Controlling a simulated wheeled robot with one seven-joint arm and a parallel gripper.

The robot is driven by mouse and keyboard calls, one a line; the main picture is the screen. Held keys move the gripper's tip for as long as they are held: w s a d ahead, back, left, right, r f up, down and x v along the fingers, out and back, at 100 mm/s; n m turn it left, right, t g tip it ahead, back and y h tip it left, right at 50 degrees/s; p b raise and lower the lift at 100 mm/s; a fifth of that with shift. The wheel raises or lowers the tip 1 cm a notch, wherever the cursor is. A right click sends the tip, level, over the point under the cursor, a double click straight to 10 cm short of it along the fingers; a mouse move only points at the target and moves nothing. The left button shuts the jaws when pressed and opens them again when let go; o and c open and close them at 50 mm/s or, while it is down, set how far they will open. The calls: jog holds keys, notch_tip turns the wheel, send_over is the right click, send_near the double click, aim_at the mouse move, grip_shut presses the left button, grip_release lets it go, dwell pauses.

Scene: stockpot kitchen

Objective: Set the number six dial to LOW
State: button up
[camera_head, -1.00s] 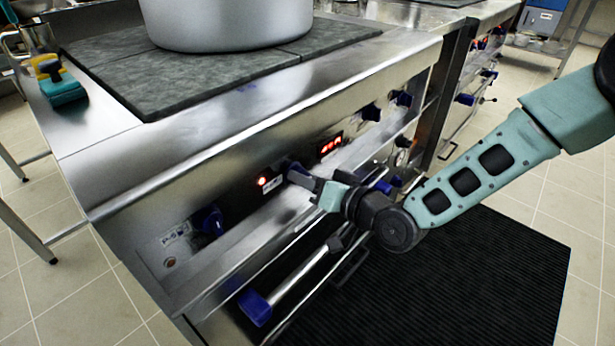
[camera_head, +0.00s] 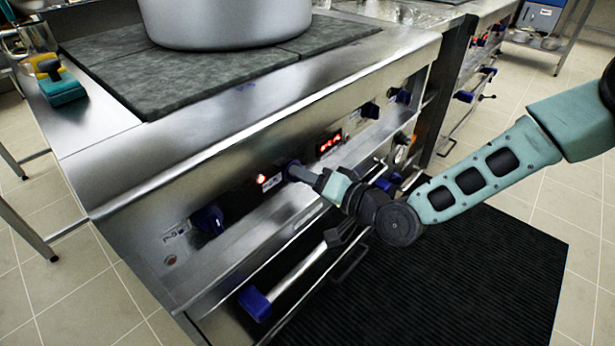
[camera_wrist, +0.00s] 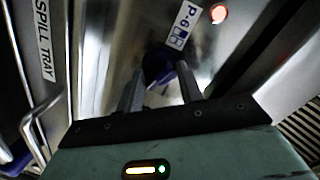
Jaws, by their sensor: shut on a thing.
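The number six dial (camera_wrist: 158,68) is a dark blue knob on the steel front panel, beside a white label (camera_wrist: 178,35) reading P-6 in the wrist view. My gripper (camera_wrist: 160,85) is shut on this dial, with one finger on each side of it. In the head view my gripper (camera_head: 298,170) reaches the panel from the right, and its fingers hide most of the dial (camera_head: 291,165). The dial's pointer and any LOW mark cannot be made out.
A glowing red lamp (camera_head: 260,178) sits left of the dial, and a red display (camera_head: 329,143) sits right of it. Another blue knob (camera_head: 208,220) is at the lower left. A steel ledge (camera_head: 250,240) and oven handle (camera_head: 300,275) jut out below. A large pot (camera_head: 225,22) stands on top.

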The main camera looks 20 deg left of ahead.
jog(key=shift+s+f, duration=0.1)
jog(key=o, duration=1)
jog(key=p+v, duration=0.2)
jog(key=v, duration=1.5)
jog(key=shift+d, duration=0.2)
jog(key=shift+s, duration=0.1)
